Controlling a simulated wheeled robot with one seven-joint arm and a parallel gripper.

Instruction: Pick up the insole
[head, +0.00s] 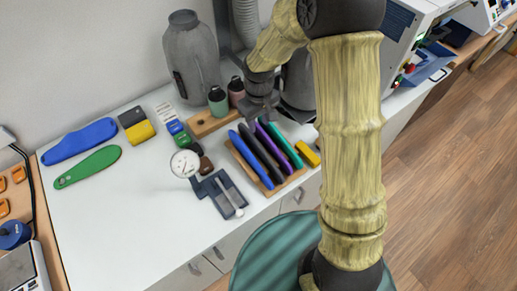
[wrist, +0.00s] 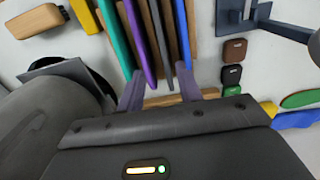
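A blue insole (head: 80,142) and a green insole (head: 88,168) lie flat on the white table at the left in the head view. Their ends also show at the right edge of the wrist view, the green one (wrist: 301,98) above the blue one (wrist: 297,119). Several thin coloured slabs, perhaps insoles on edge, stand in a wooden rack (head: 287,184). In the wrist view they include teal (wrist: 115,38), purple (wrist: 138,40) and blue (wrist: 184,30) ones. My gripper (wrist: 160,88) is open above the rack's back end, its fingers apart. I cannot tell whether it touches any slab.
A grey cylinder (head: 191,60) and two small bottles (head: 218,101) stand behind the rack. Yellow and black blocks (head: 139,131) sit further left. The table's front left is clear.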

